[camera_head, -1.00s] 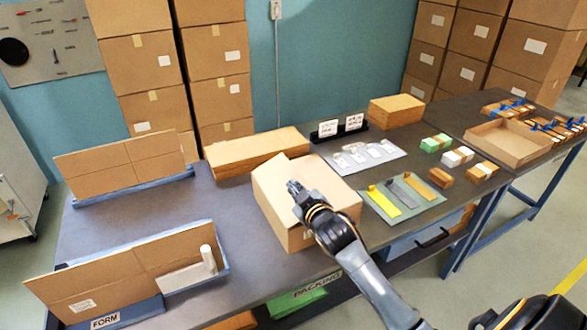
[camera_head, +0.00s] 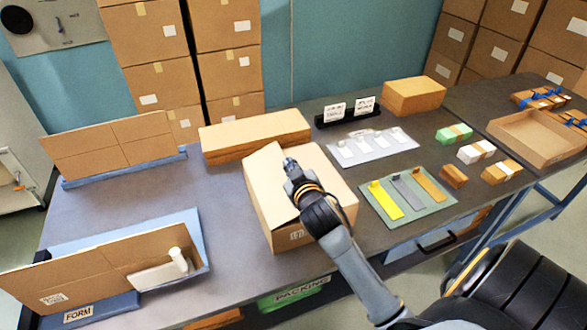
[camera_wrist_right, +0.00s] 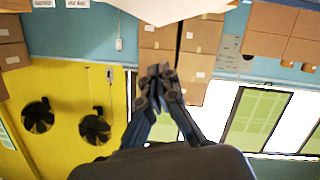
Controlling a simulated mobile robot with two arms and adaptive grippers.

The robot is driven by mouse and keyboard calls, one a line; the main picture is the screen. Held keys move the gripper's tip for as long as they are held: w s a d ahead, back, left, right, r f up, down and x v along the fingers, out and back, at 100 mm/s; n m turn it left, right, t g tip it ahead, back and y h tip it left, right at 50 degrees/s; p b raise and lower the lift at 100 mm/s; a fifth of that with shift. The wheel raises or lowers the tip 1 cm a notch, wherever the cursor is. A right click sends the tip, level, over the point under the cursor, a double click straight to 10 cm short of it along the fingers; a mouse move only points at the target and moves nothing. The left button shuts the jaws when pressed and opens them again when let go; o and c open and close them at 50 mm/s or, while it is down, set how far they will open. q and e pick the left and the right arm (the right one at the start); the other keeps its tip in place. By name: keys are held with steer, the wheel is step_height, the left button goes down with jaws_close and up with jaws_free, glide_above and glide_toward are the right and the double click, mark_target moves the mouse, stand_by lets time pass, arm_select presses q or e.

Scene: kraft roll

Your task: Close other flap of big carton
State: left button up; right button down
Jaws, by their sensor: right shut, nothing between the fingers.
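The big carton (camera_head: 330,186) stands on the grey bench in the middle of the head view. Its top looks mostly covered. A flap (camera_head: 264,172) on its left side sits at a slight angle, with a corner sticking out at the back left. My right gripper (camera_head: 289,163) is over the carton's top, close to that flap's inner edge. Its fingers are together and empty; I cannot tell if they touch the cardboard. The closed fingers also show in the right wrist view (camera_wrist_right: 160,72). My arm hides part of the carton's top and front. My left gripper is out of view.
A long closed box (camera_head: 255,136) lies behind the carton. A green mat (camera_head: 432,205) with coloured tools is close on its right. Flat cardboard stands (camera_head: 110,146) are at the left. Bare bench (camera_head: 215,205) lies left of the carton.

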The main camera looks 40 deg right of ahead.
mark_target(274, 181)
steer(key=shift+x, duration=1.1)
steer(key=f, duration=0.2)
steer(key=shift+s+d+f, duration=0.2)
steer(key=shift+d+f, duration=0.05)
steer(key=shift+d, duration=0.15)
steer(key=shift+s+d+f, duration=0.15)
steer(key=shift+d+f, duration=0.05)
steer(key=shift+f, duration=0.25)
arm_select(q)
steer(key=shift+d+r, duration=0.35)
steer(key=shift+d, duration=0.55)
arm_select(e)
steer(key=shift+f, duration=0.15)
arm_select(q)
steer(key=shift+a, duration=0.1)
arm_select(e)
steer(key=f, duration=0.1)
steer(key=d+f+m, duration=0.1)
steer(key=f+m+y, duration=0.1)
steer(key=shift+s+d, duration=0.15)
steer(key=shift+d, duration=0.1)
arm_select(q)
steer(key=shift+p, duration=0.3)
